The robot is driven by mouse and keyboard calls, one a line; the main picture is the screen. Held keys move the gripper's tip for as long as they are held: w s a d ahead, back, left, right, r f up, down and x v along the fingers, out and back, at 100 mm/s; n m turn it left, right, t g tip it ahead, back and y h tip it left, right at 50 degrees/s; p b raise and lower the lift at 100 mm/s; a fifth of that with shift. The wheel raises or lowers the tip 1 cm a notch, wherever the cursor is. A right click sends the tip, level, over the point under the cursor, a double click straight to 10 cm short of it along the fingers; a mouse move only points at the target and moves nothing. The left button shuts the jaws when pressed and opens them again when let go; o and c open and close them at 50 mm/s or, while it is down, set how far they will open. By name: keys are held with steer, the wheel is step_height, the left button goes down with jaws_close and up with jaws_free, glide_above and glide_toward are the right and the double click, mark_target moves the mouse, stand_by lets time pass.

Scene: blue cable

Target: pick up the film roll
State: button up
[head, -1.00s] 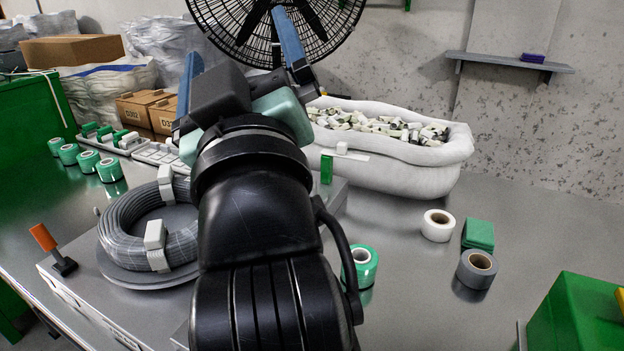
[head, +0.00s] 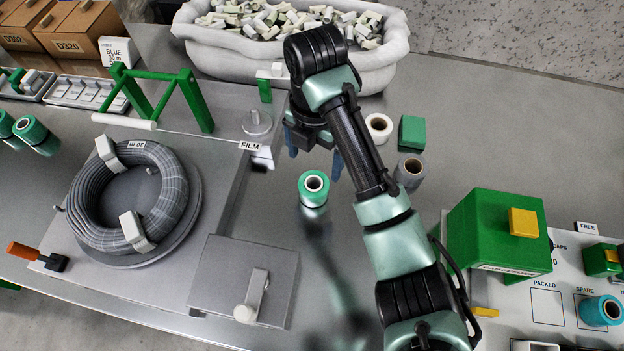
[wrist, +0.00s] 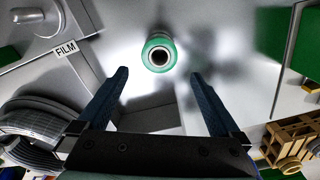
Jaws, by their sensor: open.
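A green film roll (head: 314,188) with a pale core stands on the grey metal table, in the middle of the head view. The roll also shows in the wrist view (wrist: 158,52), at the top centre, with its round end facing the camera. My gripper (head: 314,156) points down near the roll, just behind it in the head view. In the wrist view the two blue fingers (wrist: 159,75) are spread apart and empty. The roll appears beyond the fingertips, centred in the gap. I cannot tell the fingers' exact height above the table.
White (head: 379,127) and grey (head: 410,172) rolls and a green block (head: 411,134) stand right of my gripper. A grey cable coil (head: 130,196) and a green frame (head: 160,95) are left. A green box (head: 498,235) stands right. Table around the film roll is clear.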

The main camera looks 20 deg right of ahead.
steer(key=b, duration=0.2)
glide_toward(314, 188)
steer(key=shift+s+a+f, duration=0.35)
steer(key=shift+s+f, duration=0.25)
steer(key=shift+s, duration=0.1)
steer(key=shift+f+b, duration=0.6)
steer(key=shift+f, duration=2.2)
steer(key=shift+c, duration=0.3)
steer(key=c, duration=1.4)
